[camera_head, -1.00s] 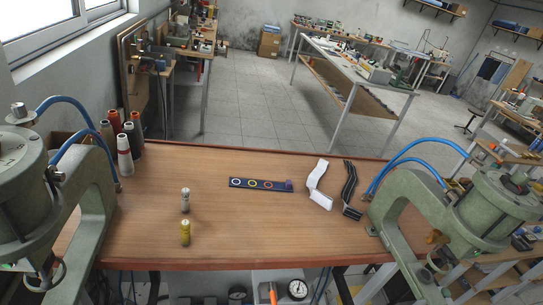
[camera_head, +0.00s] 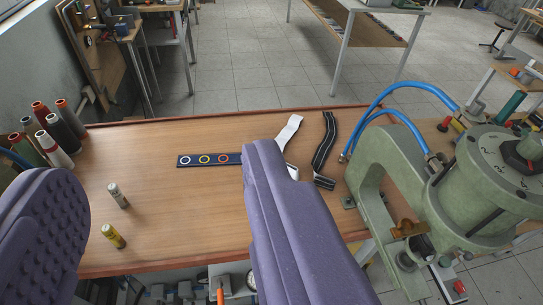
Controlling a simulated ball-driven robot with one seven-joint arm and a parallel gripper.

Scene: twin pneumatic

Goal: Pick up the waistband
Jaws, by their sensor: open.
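Two bent bands lie on the right part of the wooden table: a white one (camera_head: 289,130) and a black one with pale stripes (camera_head: 324,148). I cannot tell which of them is the waistband. My gripper (camera_head: 153,165) shows as two purple ribbed jaws, wide apart and empty. The right jaw shows in front of the table just left of and below the bands and hides part of the white band. The left jaw is at the left picture edge.
A dark strip with coloured rings (camera_head: 206,159) lies left of the white band, its right end hidden. Thread cones (camera_head: 56,134) are at back left. A green press (camera_head: 388,190) stands right of the bands.

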